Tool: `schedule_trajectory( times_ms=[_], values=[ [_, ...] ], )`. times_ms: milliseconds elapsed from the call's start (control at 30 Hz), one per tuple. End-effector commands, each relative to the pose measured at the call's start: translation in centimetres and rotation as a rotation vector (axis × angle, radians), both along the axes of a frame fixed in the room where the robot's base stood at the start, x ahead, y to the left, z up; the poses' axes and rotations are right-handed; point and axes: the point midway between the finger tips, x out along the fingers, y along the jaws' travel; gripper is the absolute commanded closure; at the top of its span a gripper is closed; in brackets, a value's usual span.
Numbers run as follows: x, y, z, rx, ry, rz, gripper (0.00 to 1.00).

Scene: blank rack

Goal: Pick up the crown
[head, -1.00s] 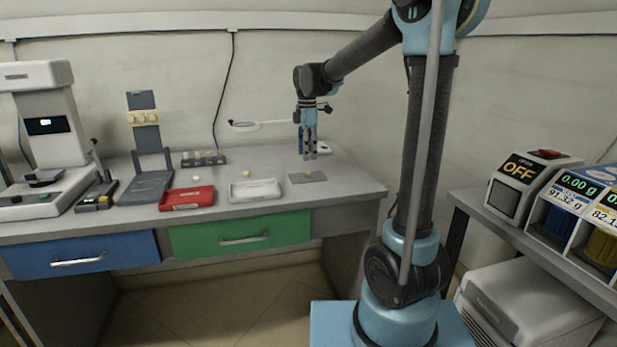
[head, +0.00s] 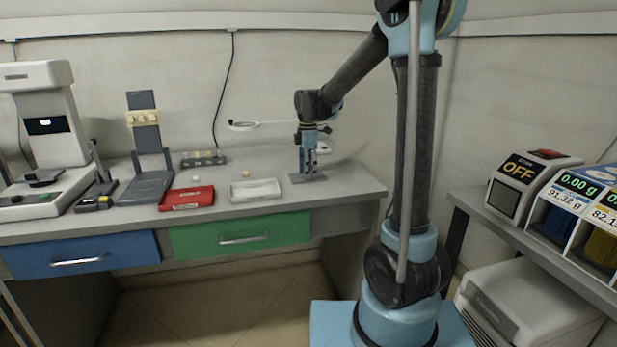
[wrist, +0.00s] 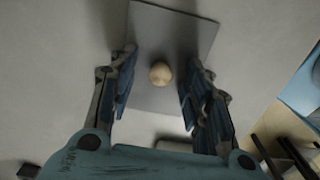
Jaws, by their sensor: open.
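The crown (wrist: 160,73) is a small, rounded, cream-tan piece on a grey square plate (wrist: 180,25) in the wrist view. My gripper (wrist: 158,85) is open, with one blue finger on each side of the crown and a gap on both sides. In the head view my gripper (head: 307,174) points down with its fingertips close above the grey plate (head: 318,179). The crown cannot be made out there, behind the fingers.
Left of the plate on the bench are a white tray (head: 255,196) and a red tray (head: 187,204), with small pale pieces nearby. A dark rack (head: 204,159) stands behind. The bench's right edge (head: 378,190) is close to the plate.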

Motion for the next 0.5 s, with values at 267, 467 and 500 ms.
schedule_trajectory(
  times_ms=[267, 467, 500],
  values=[
    [0.00, 0.00, 0.02, 0.000, 0.000, 0.000, 0.88],
    [-0.01, 0.00, 0.03, 0.000, 0.000, 0.000, 0.90],
    [-0.01, 0.00, 0.03, 0.000, 0.000, 0.000, 0.91]
  ],
)
